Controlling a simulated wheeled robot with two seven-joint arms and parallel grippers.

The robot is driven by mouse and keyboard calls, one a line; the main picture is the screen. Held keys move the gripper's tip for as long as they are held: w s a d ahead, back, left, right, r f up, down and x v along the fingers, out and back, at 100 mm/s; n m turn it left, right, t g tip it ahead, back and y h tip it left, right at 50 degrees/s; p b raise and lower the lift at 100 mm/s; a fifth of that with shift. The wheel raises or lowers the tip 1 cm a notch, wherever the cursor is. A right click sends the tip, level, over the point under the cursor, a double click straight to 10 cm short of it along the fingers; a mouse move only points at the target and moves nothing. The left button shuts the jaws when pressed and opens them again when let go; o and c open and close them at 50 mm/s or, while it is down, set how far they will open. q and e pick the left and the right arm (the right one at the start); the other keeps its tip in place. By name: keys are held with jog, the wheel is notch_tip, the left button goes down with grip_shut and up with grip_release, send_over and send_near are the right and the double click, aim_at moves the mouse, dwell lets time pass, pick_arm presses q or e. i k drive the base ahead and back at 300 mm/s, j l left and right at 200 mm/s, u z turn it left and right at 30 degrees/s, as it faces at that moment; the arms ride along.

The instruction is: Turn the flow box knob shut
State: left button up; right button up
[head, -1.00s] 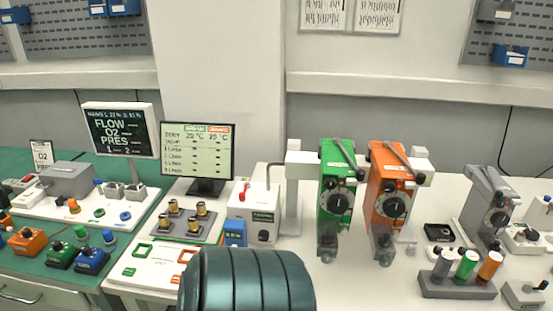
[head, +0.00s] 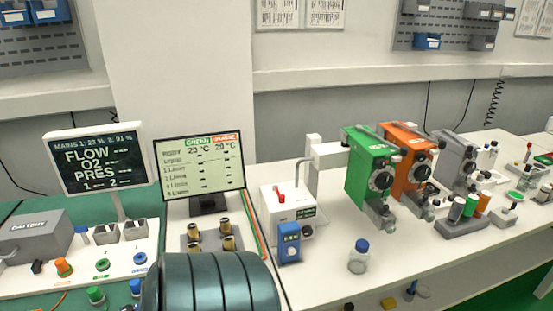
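No readable label marks a flow box, so I cannot tell for certain which thing it is. A white box (head: 288,215) with a red lever (head: 281,196) on top and a small dark label stands right of the table screen. A small blue box (head: 289,242) stands against its front. On the left white panel are an orange knob (head: 63,267), a green knob (head: 102,265) and a blue knob (head: 140,259). A dark screen (head: 97,162) behind reads FLOW, O2, PRES. Neither gripper is in view.
A green vaporizer (head: 369,172), an orange one (head: 404,166) and a grey one (head: 452,165) stand to the right. A blue-capped bottle (head: 358,258) stands on the white table (head: 330,275), with free room around it. A lit screen (head: 200,163) stands behind several brass-topped knobs (head: 210,237).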

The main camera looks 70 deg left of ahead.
aim_at(306, 230)
jog(key=k+j, duration=0.1)
jog(key=k, duration=0.4)
jog(key=k+j, duration=0.1)
jog(key=k, duration=0.4)
